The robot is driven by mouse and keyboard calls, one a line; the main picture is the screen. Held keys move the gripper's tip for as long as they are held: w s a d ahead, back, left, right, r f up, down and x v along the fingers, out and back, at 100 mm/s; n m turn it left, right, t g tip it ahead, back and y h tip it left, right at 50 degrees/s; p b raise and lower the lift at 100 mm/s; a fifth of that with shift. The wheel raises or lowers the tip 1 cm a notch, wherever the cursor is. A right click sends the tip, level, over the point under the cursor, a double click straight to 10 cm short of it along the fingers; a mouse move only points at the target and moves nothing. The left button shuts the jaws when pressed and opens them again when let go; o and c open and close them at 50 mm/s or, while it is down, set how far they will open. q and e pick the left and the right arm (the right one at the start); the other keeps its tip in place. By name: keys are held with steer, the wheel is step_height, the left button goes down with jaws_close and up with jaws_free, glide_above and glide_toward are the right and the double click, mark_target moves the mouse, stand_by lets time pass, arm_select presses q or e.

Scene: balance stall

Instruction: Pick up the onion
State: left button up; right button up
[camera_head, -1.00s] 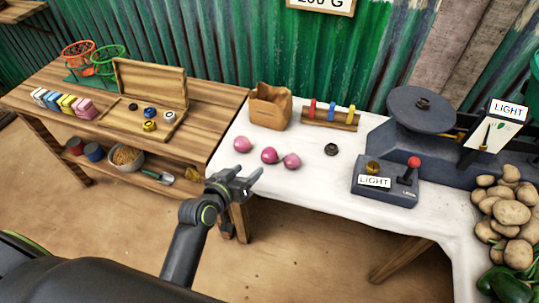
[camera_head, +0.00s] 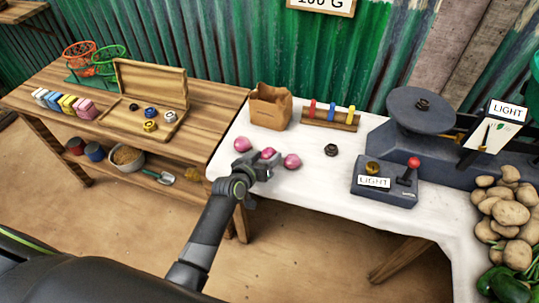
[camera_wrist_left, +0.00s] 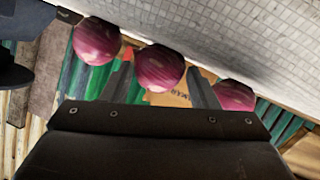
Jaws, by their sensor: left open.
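Three purple-red onions lie in a row on the white tabletop: a left one (camera_head: 242,144), a middle one (camera_head: 268,153) and a right one (camera_head: 291,161). My left gripper (camera_head: 264,161) is open at the middle onion and hides part of it in the head view. In the left wrist view the middle onion (camera_wrist_left: 160,70) shows between the two fingers. The other two onions, the right one (camera_wrist_left: 97,40) and the left one (camera_wrist_left: 236,95), lie outside the fingers. Whether the fingers touch the middle onion I cannot tell. My right gripper is not in view.
Behind the onions stand a paper bag (camera_head: 270,108) and a rack with coloured pegs (camera_head: 330,118). A dark nut-shaped weight (camera_head: 331,150) lies to their right, then the scale (camera_head: 420,112) and a lever box (camera_head: 386,184). A wooden table (camera_head: 215,100) adjoins at left.

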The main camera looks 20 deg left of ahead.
arm_select(q)
steer(key=shift+w+f, duration=0.1)
steer(key=shift+w, duration=0.15)
steer(key=c, duration=0.7)
